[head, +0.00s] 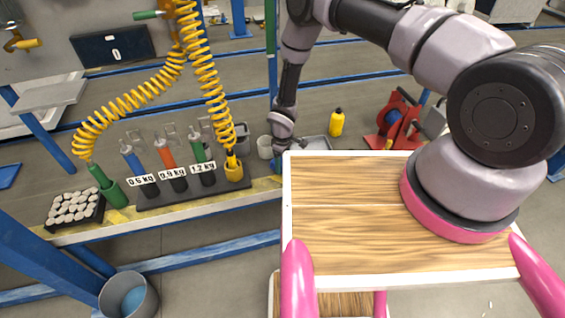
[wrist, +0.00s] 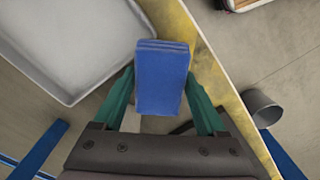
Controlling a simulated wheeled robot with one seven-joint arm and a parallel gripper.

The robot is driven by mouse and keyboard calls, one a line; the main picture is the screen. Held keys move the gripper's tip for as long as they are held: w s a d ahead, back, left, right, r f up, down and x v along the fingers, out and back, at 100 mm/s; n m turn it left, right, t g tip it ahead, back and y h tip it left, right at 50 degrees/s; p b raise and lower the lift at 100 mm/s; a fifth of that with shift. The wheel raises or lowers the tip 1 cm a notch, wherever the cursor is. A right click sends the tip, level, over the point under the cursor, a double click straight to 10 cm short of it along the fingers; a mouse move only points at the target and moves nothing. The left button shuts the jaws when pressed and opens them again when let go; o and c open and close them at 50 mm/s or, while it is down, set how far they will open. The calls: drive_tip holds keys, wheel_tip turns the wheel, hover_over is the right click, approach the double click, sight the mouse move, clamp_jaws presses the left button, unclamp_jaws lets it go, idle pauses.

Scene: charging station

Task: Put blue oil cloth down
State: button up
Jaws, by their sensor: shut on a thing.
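The blue oil cloth (wrist: 162,76) is a folded blue block in the middle of the wrist view. My gripper (wrist: 161,92) has its two green fingers closed on the cloth's sides. The cloth is over the bench near its yellow edge, beside a grey tray (wrist: 65,45). Whether it touches the bench cannot be told. In the head view my gripper (head: 279,158) points down at the bench, just behind the corner of my wooden top, which hides part of it; the tray (head: 316,147) shows to its right.
Left on the bench (head: 262,191) stand a rack of tools with weight labels (head: 178,187) and a black box of pale round pieces (head: 74,208). A grey cup (head: 265,147) stands beside my gripper. A yellow bottle (head: 336,122) and a red reel (head: 397,120) are farther right. A bucket (head: 128,297) is on the floor.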

drive_tip(key=shift+f, duration=0.2)
drive_tip(key=o, duration=1.4)
wheel_tip(320, 180, up, 13)
drive_tip(key=shift+s, duration=0.1)
